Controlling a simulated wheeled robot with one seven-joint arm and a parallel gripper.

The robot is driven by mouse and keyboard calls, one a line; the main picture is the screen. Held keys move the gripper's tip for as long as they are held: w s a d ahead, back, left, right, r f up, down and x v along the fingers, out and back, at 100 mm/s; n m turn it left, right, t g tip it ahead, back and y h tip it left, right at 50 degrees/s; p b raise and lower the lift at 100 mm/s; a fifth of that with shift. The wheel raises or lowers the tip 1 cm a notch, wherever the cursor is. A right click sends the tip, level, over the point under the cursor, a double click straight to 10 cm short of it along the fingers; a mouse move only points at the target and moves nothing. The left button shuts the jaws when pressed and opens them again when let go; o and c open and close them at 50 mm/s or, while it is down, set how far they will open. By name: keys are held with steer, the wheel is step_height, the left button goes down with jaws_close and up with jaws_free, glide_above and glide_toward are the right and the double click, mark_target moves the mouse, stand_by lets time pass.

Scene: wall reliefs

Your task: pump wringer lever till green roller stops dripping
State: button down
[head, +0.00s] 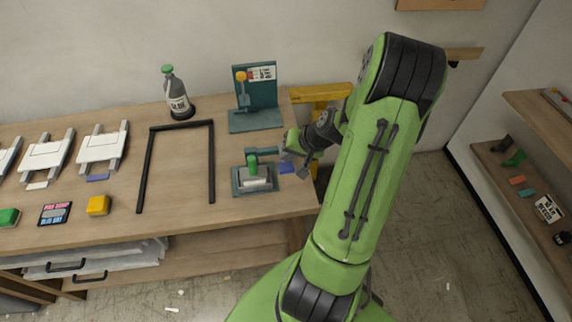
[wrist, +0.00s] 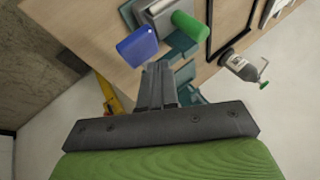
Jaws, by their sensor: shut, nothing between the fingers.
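The wringer is a small teal tray (head: 240,189) near the table's right edge, with a pale roller or block in it. A green roller (head: 252,164) stands out above it and also shows in the wrist view (wrist: 190,27). A teal bar (head: 266,151) reaches right from the wringer. A blue paddle-like piece (head: 287,168) is at its right side and shows larger in the wrist view (wrist: 137,47); I cannot tell whether it is the lever's end. My gripper (head: 287,155) is shut and empty, close to bar and blue piece; contact is unclear. No drips can be made out.
A teal stand (head: 257,90) with a yellow knob is behind the wringer. A grey bottle (head: 176,98) and a black frame (head: 145,175) are to the left. A yellow bracket (head: 318,93) is behind my arm. Shelves (head: 500,170) stand right, past open floor.

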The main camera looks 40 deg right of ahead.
mark_target(292, 169)
steer(key=shift+s+a+f+b, duration=0.1)
steer(key=shift+f+b, duration=0.3)
steer(key=shift+b, duration=0.05)
steer(key=shift+s+a+f+b, duration=0.1)
steer(key=shift+s+f+b, duration=0.1)
steer(key=shift+f+b, duration=0.6)
steer(key=shift+s+a+f+b, duration=0.15)
steer(key=shift+f+b, duration=0.65)
steer(key=shift+s+a+f+b, duration=0.1)
steer(key=shift+s+f+b, duration=0.1)
steer(key=shift+f+b, duration=0.6)
stand_by(2.0)
stand_by(0.5)
steer(key=shift+w+d+r+p, duration=0.15)
steer(key=shift+w+r+p, duration=0.05)
steer(key=shift+r+p, duration=0.7)
steer(key=shift+w+d+r+p, duration=0.15)
steer(key=shift+w+r+p, duration=0.1)
steer(key=shift+r+p, duration=0.6)
steer(key=shift+w+d+r+p, duration=0.2)
steer(key=shift+r+p, duration=0.4)
steer(key=shift+r, duration=0.5)
steer(key=r+p, duration=0.2)
steer(key=r, duration=0.1)
steer(key=w+r+p, duration=0.1)
steer(key=r+p, duration=0.1)
steer(key=shift+d, duration=0.3)
steer(key=shift+f, duration=0.1)
